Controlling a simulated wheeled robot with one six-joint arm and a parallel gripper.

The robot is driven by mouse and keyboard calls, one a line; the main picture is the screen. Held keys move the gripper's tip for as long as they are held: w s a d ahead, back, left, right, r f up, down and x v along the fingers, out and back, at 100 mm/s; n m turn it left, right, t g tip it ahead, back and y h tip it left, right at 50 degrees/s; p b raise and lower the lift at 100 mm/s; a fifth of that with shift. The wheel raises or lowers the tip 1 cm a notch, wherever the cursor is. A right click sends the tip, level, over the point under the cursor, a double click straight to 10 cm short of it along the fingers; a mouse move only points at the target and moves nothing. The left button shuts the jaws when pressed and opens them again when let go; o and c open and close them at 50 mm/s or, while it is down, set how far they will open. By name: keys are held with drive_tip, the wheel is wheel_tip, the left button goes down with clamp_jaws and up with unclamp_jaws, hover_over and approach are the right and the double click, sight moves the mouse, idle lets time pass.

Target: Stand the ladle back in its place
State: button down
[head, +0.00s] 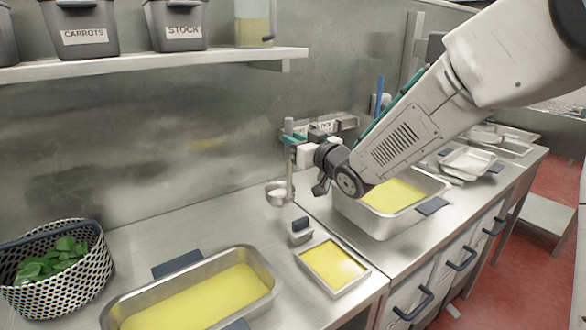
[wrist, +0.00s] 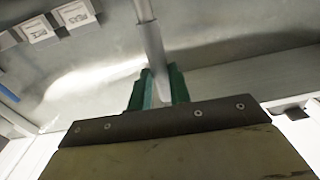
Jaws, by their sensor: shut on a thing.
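My gripper (head: 292,140) is shut on the upper handle of the metal ladle (head: 290,172). The ladle hangs upright with its bowl at the bottom, close above the counter by the back wall; I cannot tell if it touches. In the wrist view the green fingers of my gripper (wrist: 158,90) close around the grey ladle handle (wrist: 150,42). A wall rack (head: 346,122) with small white labels is just right of the gripper, partly hidden by my wrist. Its labels also show at the upper left of the wrist view (wrist: 55,22). A blue handle (head: 378,96) stands upright near the rack.
Trays of yellow food stand on the counter: a long one (head: 118,310), a small one (head: 301,258) and a deep one (head: 385,226) below my arm. A small metal block (head: 300,236) is near the ladle. A basket of leaves (head: 100,270) is left. A shelf (head: 150,64) holds labelled bins.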

drive_tip(key=shift+s+a+f, duration=0.1)
drive_tip(key=shift+f, duration=2.4)
drive_tip(key=c, duration=1.3)
unclamp_jaws()
